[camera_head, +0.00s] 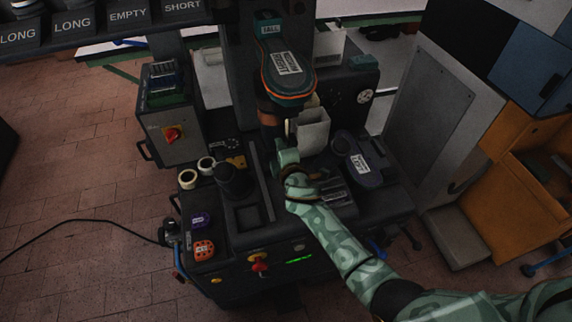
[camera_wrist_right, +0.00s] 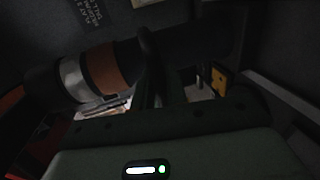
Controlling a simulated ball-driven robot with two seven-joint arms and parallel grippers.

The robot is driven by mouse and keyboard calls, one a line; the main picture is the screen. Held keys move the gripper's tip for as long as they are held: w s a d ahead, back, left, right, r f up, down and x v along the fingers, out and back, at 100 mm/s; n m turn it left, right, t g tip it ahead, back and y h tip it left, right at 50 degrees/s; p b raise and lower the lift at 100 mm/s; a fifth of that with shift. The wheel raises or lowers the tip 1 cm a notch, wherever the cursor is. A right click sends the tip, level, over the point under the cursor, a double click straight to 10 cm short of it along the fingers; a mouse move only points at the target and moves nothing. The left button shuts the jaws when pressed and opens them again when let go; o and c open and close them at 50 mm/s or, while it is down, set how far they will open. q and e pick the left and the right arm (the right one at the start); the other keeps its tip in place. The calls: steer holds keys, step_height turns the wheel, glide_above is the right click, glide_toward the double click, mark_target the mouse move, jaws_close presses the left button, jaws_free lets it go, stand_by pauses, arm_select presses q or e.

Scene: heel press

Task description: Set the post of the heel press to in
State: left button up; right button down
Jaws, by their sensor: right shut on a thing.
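The heel press (camera_head: 290,75) stands in the middle of the head view, with a dark teal padded head edged in orange. Below the head hangs a dark post (camera_head: 268,118) with a copper-coloured band. In the right wrist view the post (camera_wrist_right: 102,68) runs slanted, with silver and copper bands. My right gripper (camera_head: 282,152) is at the post's lower end, and its finger (camera_wrist_right: 150,65) crosses in front of the dark shaft. It appears shut on the post; the exact contact is dark and partly hidden. My left gripper is not in view.
The press base carries a dark upright cylinder (camera_head: 232,180), white rolls (camera_head: 188,179), a purple item (camera_head: 200,222) and an orange item (camera_head: 204,249). A light grey box (camera_head: 312,130) stands close to my right gripper. A labelled dark pad (camera_head: 358,163) lies to its right.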

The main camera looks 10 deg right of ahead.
steer(key=shift+w+r, duration=0.15)
steer(key=shift+w, duration=0.6)
steer(key=c, duration=1.5)
jaws_free()
steer(key=shift+w, duration=0.2)
steer(key=p+v, duration=0.4)
steer(key=v, duration=1.2)
steer(key=shift+s+a, duration=0.1)
steer(key=shift+s, duration=0.1)
